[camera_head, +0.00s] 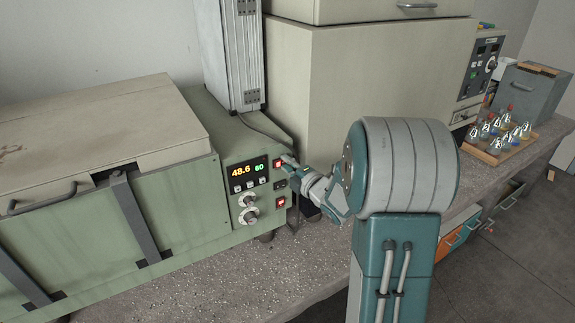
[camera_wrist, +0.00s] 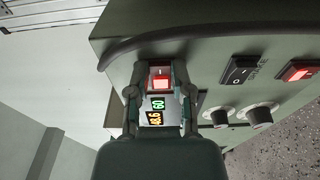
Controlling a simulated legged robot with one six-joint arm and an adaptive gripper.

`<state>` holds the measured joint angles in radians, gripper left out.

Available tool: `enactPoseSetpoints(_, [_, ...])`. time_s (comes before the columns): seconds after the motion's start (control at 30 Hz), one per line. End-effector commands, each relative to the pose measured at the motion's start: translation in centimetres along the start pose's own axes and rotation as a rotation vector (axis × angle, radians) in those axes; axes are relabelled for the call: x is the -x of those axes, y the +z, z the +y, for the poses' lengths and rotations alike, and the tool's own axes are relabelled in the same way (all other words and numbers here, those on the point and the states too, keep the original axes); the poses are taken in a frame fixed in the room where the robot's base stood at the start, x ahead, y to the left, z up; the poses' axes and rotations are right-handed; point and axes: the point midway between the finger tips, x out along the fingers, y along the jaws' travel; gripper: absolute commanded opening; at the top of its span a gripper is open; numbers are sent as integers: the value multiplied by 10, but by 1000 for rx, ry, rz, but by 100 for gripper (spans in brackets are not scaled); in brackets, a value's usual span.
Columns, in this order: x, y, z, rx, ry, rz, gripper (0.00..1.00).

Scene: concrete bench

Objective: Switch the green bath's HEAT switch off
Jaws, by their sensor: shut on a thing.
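The green bath (camera_head: 90,240) stands on the bench at left. Its front panel has a display (camera_head: 248,172) reading 48.6 in yellow and 60 in green. At the panel's right edge are three switches in a column: a red lit top switch (camera_head: 278,163), a black middle one (camera_head: 280,185) and a red lit bottom one (camera_head: 281,202). My gripper (camera_head: 286,160) is at the top switch. In the wrist view, my gripper (camera_wrist: 161,72) has its fingers on either side of this lit switch (camera_wrist: 160,80), shut on it. I cannot read which switch is labelled HEAT.
Two knobs (camera_head: 248,208) sit below the display. A dark cable (camera_wrist: 180,36) runs along the panel's edge in the wrist view. A large beige cabinet (camera_head: 310,90) stands behind. A wooden tray (camera_head: 490,156) of flasks is at right. Speckled bench top (camera_head: 200,285) is clear in front.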

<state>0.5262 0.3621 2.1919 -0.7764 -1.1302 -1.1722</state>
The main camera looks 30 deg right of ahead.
Motion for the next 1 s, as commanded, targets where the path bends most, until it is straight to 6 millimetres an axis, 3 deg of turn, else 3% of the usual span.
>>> enactPoseSetpoints(0.53, [1, -6, -2, -1, -5, -227, 0])
enactPoseSetpoints(0.97, [2, -6, -3, -1, -9, -256, 0])
enactPoseSetpoints(1.0, [2, -6, -3, -1, -9, -256, 37])
